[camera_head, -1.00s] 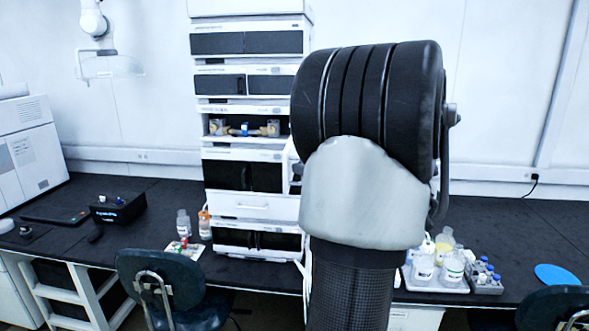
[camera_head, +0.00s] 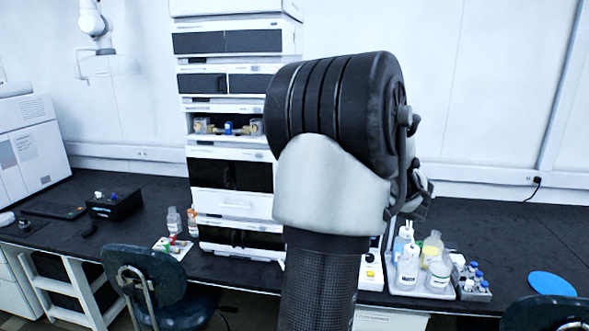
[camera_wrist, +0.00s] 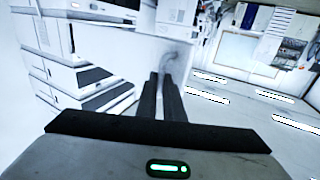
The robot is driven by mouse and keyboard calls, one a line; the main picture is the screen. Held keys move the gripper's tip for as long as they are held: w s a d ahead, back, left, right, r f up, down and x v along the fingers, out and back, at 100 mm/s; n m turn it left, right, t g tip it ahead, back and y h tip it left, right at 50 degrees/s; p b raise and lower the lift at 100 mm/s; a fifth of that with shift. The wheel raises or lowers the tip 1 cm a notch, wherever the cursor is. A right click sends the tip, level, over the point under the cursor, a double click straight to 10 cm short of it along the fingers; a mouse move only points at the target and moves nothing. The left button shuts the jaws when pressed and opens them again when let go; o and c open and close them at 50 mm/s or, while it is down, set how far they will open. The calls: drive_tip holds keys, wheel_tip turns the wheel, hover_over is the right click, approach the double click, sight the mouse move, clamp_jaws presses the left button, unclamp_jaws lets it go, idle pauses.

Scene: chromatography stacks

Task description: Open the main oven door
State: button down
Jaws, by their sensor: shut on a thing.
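In the wrist view my gripper (camera_wrist: 163,80) has its two dark fingers close together at a grey curved handle (camera_wrist: 170,58). It is shut on this handle. The handle is on a broad white panel (camera_wrist: 130,55), which looks like the oven door. The panel appears to stand out from the white instrument stacks behind it, but I cannot tell the angle. In the head view my arm hides the oven, its door and the fingertips.
A tall instrument stack (camera_head: 232,202) stands left of my arm on the black bench. A tray of bottles (camera_head: 425,288) and a blue disc (camera_head: 552,284) lie to the right. Chairs (camera_head: 158,275) stand in front. The bench at right rear is clear.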

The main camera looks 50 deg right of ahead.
drive_tip(key=shift+w+d+r, duration=0.15)
drive_tip(key=shift+d, duration=0.1)
drive_tip(key=c, duration=2.2)
unclamp_jaws()
drive_tip(key=o, duration=0.3)
drive_tip(key=shift+w+d+f, duration=0.25)
drive_tip(key=shift+d, duration=0.05)
drive_tip(key=shift+a, duration=0.1)
drive_tip(key=shift+s, duration=0.1)
drive_tip(key=s+b, duration=0.2)
drive_tip(key=s, duration=1.5)
drive_tip(key=shift+s+d+b, duration=0.2)
drive_tip(key=shift+d+b, duration=0.1)
drive_tip(key=shift+d, duration=0.1)
drive_tip(key=shift+w, duration=0.1)
